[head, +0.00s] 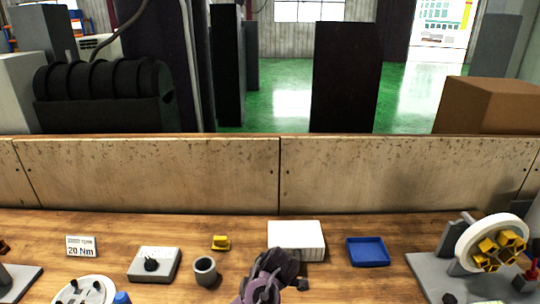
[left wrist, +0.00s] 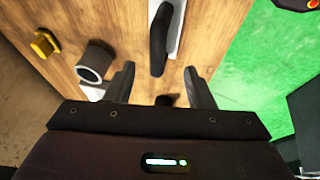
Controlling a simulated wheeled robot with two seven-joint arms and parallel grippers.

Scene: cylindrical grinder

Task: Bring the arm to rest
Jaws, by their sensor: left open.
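My left gripper (head: 268,278) shows at the bottom middle of the head view, dark and seen from above, in front of the white box (head: 296,236). In the left wrist view my left gripper (left wrist: 160,72) has its fingers well apart over the wooden bench (left wrist: 115,28). I see nothing held between them. A black handle-like thing (left wrist: 159,38) beside a white strip lies beyond the fingertips; I cannot tell what it is. A small dark thing shows low between the fingers. My right gripper is in neither view.
The grey cup (head: 205,270) and yellow block (head: 221,242) stand left of the gripper. A knobbed grey box (head: 154,264) and "20 Nm" sign (head: 81,246) are further left. A blue tray (head: 367,252) and a wheel with yellow pieces (head: 493,243) stand right. A panel (head: 400,176) backs the bench.

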